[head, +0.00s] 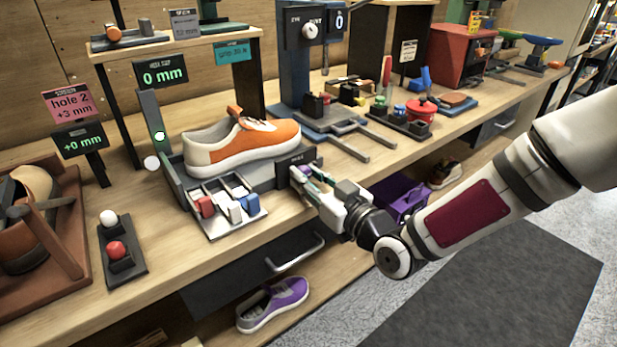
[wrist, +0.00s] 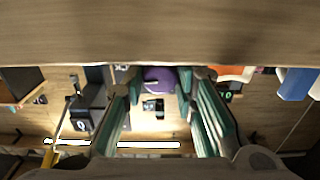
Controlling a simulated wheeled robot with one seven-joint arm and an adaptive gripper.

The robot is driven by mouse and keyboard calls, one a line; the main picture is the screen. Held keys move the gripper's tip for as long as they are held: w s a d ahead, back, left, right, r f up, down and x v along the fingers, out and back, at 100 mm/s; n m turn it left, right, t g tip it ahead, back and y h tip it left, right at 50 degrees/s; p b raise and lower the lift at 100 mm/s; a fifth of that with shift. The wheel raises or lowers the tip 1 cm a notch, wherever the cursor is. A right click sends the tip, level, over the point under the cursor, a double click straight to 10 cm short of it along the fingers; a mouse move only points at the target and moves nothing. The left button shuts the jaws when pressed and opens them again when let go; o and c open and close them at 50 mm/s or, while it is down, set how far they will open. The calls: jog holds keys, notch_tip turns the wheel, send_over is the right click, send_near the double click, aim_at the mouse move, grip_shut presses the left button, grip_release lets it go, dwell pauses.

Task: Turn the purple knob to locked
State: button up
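The purple knob (wrist: 159,79) shows in the wrist view between the tips of my gripper (wrist: 159,88). The green-padded fingers stand apart on either side of it, with what look like narrow gaps; I cannot tell whether either finger touches. In the head view my gripper (head: 311,176) reaches the dark block (head: 296,157) at the right end of the sneaker stand, where a little of the purple knob (head: 306,170) shows between the fingers. The knob's pointer and the lock marking are not readable.
An orange and white sneaker (head: 243,143) rests on the stand. A tray (head: 232,222) with red, white and blue pieces lies in front. A grey forked fixture (head: 345,128) stands behind my gripper. A purple bin (head: 402,200) sits below the bench top.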

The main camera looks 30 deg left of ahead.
grip_shut()
jog(key=shift+m, duration=0.7)
jog(key=o, duration=0.8)
grip_release()
jog(key=v, duration=1.2)
